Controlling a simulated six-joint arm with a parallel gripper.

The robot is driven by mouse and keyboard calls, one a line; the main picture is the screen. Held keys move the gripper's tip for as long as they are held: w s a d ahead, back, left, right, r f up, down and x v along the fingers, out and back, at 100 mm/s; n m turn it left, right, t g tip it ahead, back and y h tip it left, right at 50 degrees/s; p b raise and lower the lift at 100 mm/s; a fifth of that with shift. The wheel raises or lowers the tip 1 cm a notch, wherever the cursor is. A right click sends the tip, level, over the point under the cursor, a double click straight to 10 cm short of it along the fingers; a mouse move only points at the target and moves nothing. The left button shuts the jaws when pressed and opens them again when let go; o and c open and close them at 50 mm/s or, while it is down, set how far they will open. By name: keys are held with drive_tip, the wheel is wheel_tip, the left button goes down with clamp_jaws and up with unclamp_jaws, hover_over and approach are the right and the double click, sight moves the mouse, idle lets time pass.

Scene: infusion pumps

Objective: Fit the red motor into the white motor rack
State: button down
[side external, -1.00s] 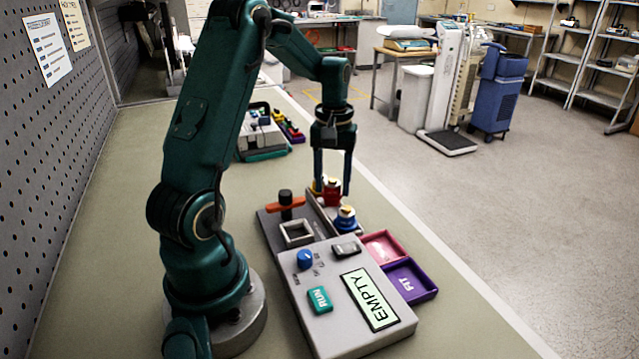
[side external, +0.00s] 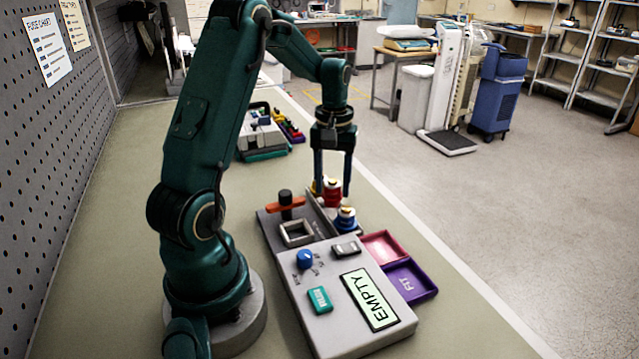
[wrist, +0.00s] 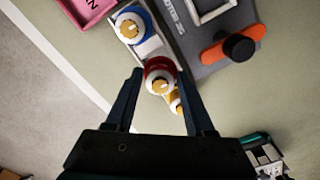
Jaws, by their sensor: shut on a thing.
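The red motor (side external: 333,194) has a pale top with a yellow centre. It stands upright in line with the white motor rack (wrist: 149,47), between a blue motor (side external: 345,219) and a yellow motor (side external: 317,187). In the wrist view, the red motor (wrist: 160,70) sits between the two fingertips, with the blue motor (wrist: 130,26) above it and the yellow motor (wrist: 175,101) below, partly hidden. My gripper (side external: 333,184) points down and is shut on the red motor. I cannot tell whether the motor's base is fully seated in the rack.
An orange handle with a black knob (side external: 286,205) and a square frame (side external: 297,233) are left of the rack. Pink (side external: 384,247) and purple (side external: 425,291) trays lie right. Another device (side external: 262,140) stands behind.

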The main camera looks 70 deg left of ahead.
drive_tip(key=shift+f, duration=1.05)
drive_tip(key=c, duration=0.6)
unclamp_jaws()
drive_tip(key=shift+r, duration=0.15)
drive_tip(key=shift+r, duration=0.95)
drive_tip(key=o, duration=0.6)
